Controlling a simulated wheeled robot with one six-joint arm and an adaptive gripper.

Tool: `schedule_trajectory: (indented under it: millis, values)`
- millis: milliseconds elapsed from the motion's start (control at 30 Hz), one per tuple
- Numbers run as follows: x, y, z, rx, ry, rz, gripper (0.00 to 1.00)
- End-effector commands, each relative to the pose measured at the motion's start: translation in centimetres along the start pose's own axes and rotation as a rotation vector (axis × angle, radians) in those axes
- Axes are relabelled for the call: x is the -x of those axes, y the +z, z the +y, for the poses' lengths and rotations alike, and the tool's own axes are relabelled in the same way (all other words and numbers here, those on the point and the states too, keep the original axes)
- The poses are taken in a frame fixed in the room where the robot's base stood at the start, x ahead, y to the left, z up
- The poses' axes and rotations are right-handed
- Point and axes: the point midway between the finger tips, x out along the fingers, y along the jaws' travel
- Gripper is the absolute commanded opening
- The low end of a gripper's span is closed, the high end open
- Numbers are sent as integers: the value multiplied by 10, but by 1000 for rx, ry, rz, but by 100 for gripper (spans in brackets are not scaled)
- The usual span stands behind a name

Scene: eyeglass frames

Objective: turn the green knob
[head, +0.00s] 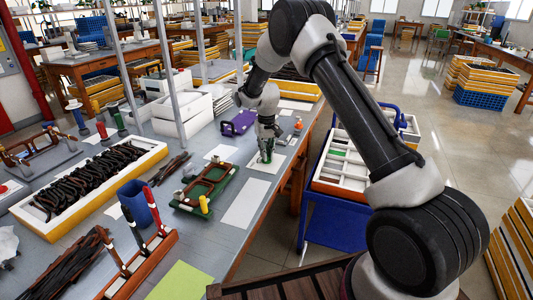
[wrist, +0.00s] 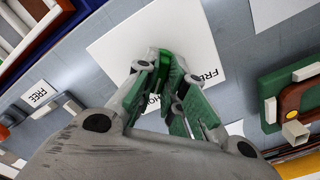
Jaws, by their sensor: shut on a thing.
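The green knob (wrist: 166,62) stands over a white sheet (wrist: 112,50) with partly hidden black lettering. My gripper (wrist: 164,72) is shut on it, with a fingertip at either side. Green parts also show along the fingers, and the fingers hide much of the knob. In the head view my gripper (head: 266,154) points down at the white sheet (head: 258,167) near the bench's right edge, with a little green showing at its tips. I cannot tell how far the knob is turned.
A green tray with a brown frame (head: 207,188) lies left of my gripper. A purple block (head: 239,123) lies behind it. A crate of dark frames (head: 150,163) stands further left. A blue cart (head: 338,218) stands right of the bench. A bare white sheet (head: 244,203) lies in front.

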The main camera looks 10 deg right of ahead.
Motion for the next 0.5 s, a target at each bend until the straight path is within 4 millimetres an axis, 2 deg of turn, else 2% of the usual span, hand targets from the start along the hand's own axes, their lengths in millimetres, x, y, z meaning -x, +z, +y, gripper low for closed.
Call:
schedule_trajectory:
  millis: [67, 100, 200, 500]
  values:
    - [1, -1, 0, 0, 0, 3, 0]
    - [1, -1, 0, 0, 0, 3, 15]
    - [1, -1, 0, 0, 0, 3, 33]
    - [1, 0, 0, 1, 0, 1, 33]
